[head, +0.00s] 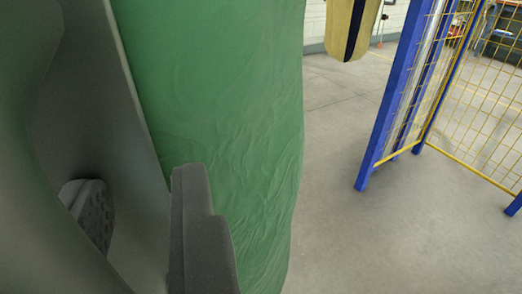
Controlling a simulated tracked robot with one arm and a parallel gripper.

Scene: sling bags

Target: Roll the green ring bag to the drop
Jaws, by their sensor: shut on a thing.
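The green bag (215,90) fills the left and middle of the head view, close to the camera. Its side is wrinkled, and its top and bottom run out of the picture. My gripper (145,215) is at the lower left, its dark grey fingers against the near side of the bag. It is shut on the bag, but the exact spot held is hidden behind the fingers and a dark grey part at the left. The bag's ring and the drop cannot be made out.
A tan bag-like thing with a black stripe (343,30) hangs beyond the green bag at the top. Blue posts (400,90) with yellow mesh fencing (480,110) stand at the right. Bare grey concrete floor (400,240) lies between the green bag and the fence.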

